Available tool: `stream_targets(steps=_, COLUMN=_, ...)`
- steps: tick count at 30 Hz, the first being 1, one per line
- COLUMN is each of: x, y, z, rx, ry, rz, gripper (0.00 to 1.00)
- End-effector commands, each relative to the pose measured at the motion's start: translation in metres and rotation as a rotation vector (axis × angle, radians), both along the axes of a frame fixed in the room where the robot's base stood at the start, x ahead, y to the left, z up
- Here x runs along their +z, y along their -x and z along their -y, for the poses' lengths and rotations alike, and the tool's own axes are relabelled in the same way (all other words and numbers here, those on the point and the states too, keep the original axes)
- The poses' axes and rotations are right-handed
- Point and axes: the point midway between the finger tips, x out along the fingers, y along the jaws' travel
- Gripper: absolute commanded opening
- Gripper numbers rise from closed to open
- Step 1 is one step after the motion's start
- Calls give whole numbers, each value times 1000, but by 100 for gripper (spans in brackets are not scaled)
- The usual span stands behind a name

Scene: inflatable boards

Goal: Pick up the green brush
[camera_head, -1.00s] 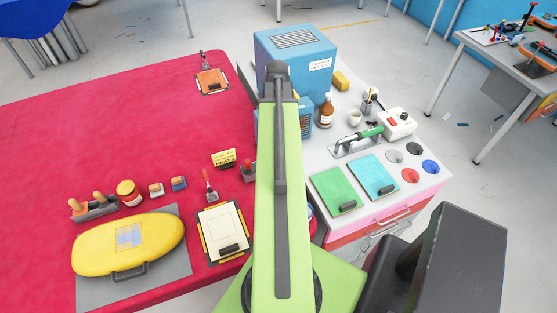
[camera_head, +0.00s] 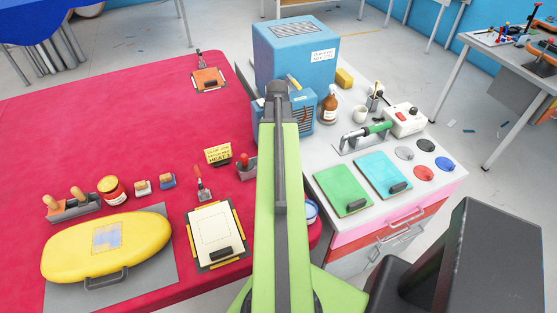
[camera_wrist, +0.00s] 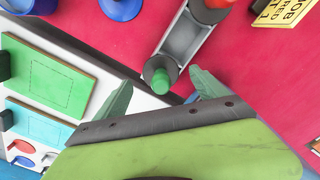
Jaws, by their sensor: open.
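The green brush (camera_wrist: 161,76) shows in the wrist view as a green round handle end, seen nearly end-on. It stands in the near end of a grey holder (camera_wrist: 186,42), with a red-handled brush (camera_wrist: 211,5) at the other end. My gripper (camera_wrist: 163,90) is open and empty, its two fingers on either side of the green end in the picture; I cannot tell the height gap. In the head view the holder (camera_head: 245,172) and red brush (camera_head: 244,159) show left of my arm, which hides the green brush and my gripper.
A blue box (camera_head: 292,55) and a smaller blue unit (camera_head: 300,112) stand behind my arm. A green-handled tool (camera_head: 377,128) rests on the white cabinet top, near green (camera_head: 340,185) and cyan boards (camera_head: 380,170). A yellow sign (camera_head: 218,154) stands left of the holder.

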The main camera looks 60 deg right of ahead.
Motion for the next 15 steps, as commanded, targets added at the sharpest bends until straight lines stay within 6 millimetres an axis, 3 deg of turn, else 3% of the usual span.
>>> stream_targets(steps=1, x=-18, y=0, z=0, rx=0, ry=0, rz=0, gripper=82)
stream_targets(steps=3, x=-23, y=0, z=0, rx=0, ry=0, rz=0, gripper=82)
stream_targets(steps=10, x=-19, y=0, z=0, rx=0, ry=0, rz=0, gripper=82)
stream_targets(steps=15, x=-19, y=0, z=0, rx=0, ry=0, rz=0, gripper=60)
